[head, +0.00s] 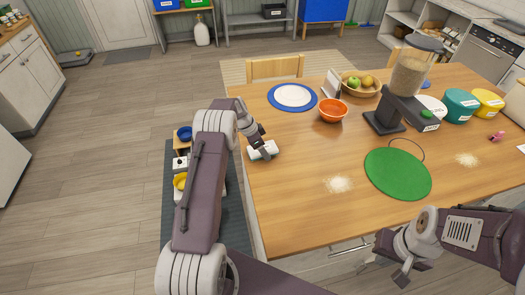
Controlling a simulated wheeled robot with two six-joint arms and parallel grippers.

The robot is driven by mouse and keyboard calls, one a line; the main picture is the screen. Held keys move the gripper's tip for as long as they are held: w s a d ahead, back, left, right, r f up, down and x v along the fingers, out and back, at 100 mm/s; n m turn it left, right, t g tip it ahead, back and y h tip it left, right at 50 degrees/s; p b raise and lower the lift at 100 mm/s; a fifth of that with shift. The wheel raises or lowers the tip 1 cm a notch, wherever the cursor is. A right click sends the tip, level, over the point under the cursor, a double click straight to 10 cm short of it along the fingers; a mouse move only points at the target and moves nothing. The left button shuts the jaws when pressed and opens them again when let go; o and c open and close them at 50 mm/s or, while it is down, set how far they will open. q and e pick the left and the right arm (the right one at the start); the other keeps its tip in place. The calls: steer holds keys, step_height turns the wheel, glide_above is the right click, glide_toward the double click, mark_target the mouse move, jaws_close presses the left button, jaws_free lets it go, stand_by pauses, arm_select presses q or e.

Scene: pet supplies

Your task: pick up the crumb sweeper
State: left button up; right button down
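A small white object that looks like the crumb sweeper (256,154) is at the left edge of the wooden table (290,205). My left gripper (266,153) is right at it, pointing down, and hides part of it. I cannot tell whether the fingers are closed around it or only beside it. My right gripper (384,272) is at the front edge of the table, with its fingers apart and nothing between them.
Crumb piles (338,184) (467,160) lie either side of a green round mat (397,174). Behind stand a food dispenser (404,92), an orange bowl (333,111), a fruit bowl (361,88) and a blue-rimmed plate (292,97). The table's left front is mostly clear.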

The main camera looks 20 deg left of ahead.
arm_select(q)
steer(key=c, duration=0.9)
step_height(320, 180, up, 9)
steer(key=shift+r+b, duration=0.15)
steer(key=shift+b, duration=0.65)
steer(key=shift+r, duration=0.4)
